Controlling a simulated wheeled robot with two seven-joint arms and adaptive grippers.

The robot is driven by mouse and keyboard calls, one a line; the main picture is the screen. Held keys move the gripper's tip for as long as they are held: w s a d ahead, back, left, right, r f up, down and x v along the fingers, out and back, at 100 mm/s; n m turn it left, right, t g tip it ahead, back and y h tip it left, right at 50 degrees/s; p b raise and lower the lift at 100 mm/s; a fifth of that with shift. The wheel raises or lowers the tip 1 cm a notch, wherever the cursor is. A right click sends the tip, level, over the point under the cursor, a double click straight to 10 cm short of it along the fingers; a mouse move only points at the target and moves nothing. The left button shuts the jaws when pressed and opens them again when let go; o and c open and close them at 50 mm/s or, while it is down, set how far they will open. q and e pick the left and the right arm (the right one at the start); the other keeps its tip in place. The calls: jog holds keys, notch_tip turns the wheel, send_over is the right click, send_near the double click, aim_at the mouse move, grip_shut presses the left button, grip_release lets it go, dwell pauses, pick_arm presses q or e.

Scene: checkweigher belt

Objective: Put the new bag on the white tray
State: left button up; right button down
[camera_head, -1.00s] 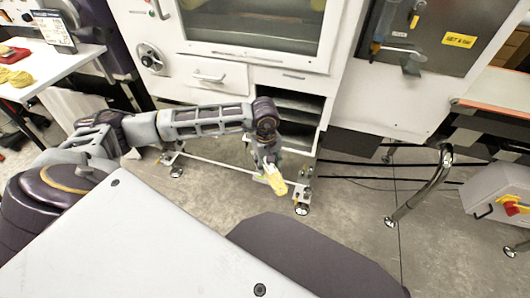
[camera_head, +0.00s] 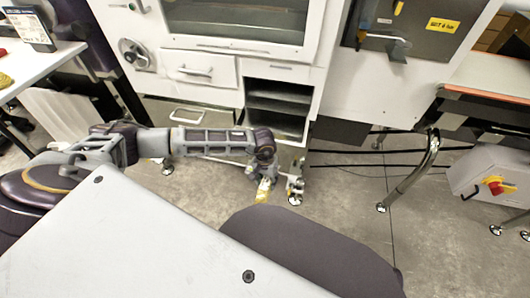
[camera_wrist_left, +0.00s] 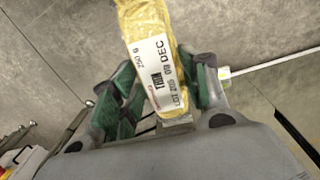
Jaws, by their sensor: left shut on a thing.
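A yellow bag (camera_wrist_left: 150,60) with a white printed label is held between the green-padded fingers of my left gripper (camera_wrist_left: 160,90) in the left wrist view. In the head view my left gripper (camera_head: 264,178) hangs low over the floor, in front of the white machine, with the yellow bag (camera_head: 263,191) pointing down. The label shows "250 g", "LOT" and "DEC". My left gripper is shut on the bag. No white tray can be made out for certain. My right gripper is not in view.
A white machine (camera_head: 215,95) with a drawer and open dark shelves (camera_head: 277,105) stands ahead. A white table (camera_head: 45,65) with a small display (camera_head: 30,28) and a yellow item (camera_head: 5,80) is at the left. A metal leg (camera_head: 422,170) and red-yellow switch box (camera_head: 490,185) stand right.

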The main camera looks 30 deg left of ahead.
aim_at(268, 181)
pick_arm(q)
jog(key=shift+s+d+f+m, duration=0.1)
jog(key=shift+d+f+m, duration=0.1)
jog(key=shift+f+m, duration=0.3)
jog(key=shift+d+f+m, duration=0.2)
jog(key=shift+f+m, duration=0.1)
jog(key=shift+f, duration=0.3)
